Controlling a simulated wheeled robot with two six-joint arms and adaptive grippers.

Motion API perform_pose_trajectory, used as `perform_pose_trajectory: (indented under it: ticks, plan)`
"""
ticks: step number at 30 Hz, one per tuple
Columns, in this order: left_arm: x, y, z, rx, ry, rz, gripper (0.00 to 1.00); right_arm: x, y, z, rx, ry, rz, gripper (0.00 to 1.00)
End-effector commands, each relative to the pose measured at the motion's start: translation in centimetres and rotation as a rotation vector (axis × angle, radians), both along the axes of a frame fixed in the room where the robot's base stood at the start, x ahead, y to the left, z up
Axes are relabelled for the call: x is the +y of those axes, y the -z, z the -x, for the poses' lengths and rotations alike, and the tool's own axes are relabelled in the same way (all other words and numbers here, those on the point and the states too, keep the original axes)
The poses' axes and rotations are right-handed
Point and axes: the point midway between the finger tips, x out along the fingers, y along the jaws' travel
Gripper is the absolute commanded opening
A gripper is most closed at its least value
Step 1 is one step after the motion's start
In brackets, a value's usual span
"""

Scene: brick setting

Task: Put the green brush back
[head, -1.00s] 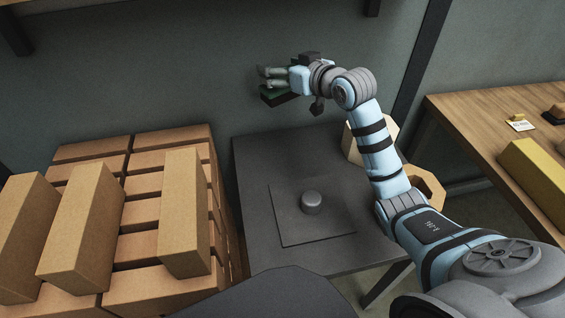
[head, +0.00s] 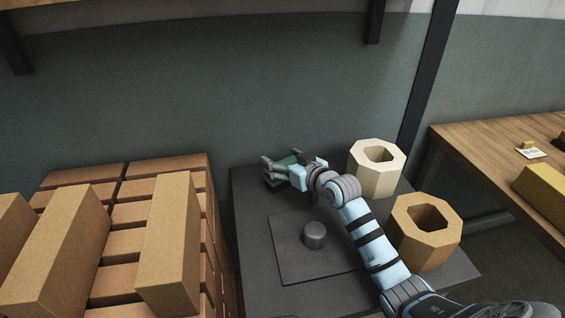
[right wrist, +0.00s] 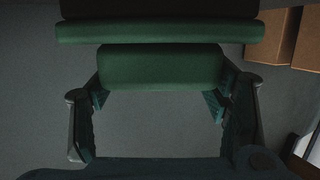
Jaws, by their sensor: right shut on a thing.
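The green brush (head: 286,160) is in my right gripper (head: 272,169), over the far left corner of the dark grey table (head: 252,205). In the head view the fingers and wrist hide much of it, and I cannot tell whether it touches the tabletop. In the right wrist view the brush's green grip block (right wrist: 160,68) lies between the two fingers of the right gripper (right wrist: 160,97). A wider green strip and a dark part lie beyond it, at the top. My left gripper is not in view.
On the table are a flat plate with a short round knob (head: 315,235), a pale octagonal hollow block (head: 362,180) and a tan one (head: 412,254). Stacked bricks (head: 170,245) stand left. A wooden bench (head: 480,160) is at right. The wall is close behind.

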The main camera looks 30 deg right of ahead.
Motion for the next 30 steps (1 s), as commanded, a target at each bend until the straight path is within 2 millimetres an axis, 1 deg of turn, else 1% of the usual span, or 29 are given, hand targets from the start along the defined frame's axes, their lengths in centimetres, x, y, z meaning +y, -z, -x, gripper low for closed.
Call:
perform_pose_trajectory:
  ticks: [1, 2, 3, 5, 14, 18, 20, 23, 27, 30]
  plan:
    - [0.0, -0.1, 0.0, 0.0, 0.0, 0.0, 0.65, 0.0, 0.0, 0.0, 0.0, 0.0, 0.0, 0.37]
    - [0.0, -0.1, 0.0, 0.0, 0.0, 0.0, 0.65, 0.0, 0.0, 0.0, 0.001, 0.0, 0.0, 0.74]
    - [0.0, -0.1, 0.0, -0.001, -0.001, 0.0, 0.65, 0.0, 0.0, 0.0, 0.001, 0.0, 0.0, 0.81]
    - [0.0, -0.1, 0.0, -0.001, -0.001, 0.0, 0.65, 0.0, 0.0, 0.0, 0.001, 0.0, 0.0, 0.9]
    - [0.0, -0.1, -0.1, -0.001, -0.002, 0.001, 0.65, 0.0, -0.1, 0.0, 0.0, 0.0, 0.0, 0.9]
    - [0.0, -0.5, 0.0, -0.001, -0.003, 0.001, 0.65, -0.2, -0.4, 0.7, 0.0, 0.001, 0.001, 0.9]
    - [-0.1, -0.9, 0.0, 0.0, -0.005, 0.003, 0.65, -0.3, -0.7, 1.6, 0.001, 0.0, 0.002, 0.9]
    - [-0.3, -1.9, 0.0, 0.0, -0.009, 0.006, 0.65, -0.6, -1.4, 3.6, 0.002, 0.0, 0.005, 0.9]
    - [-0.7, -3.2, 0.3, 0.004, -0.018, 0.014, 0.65, -1.1, -2.3, 7.0, 0.003, 0.0, 0.006, 0.9]
    - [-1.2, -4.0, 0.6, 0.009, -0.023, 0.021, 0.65, -1.2, -2.9, 9.1, 0.004, -0.004, 0.004, 0.9]
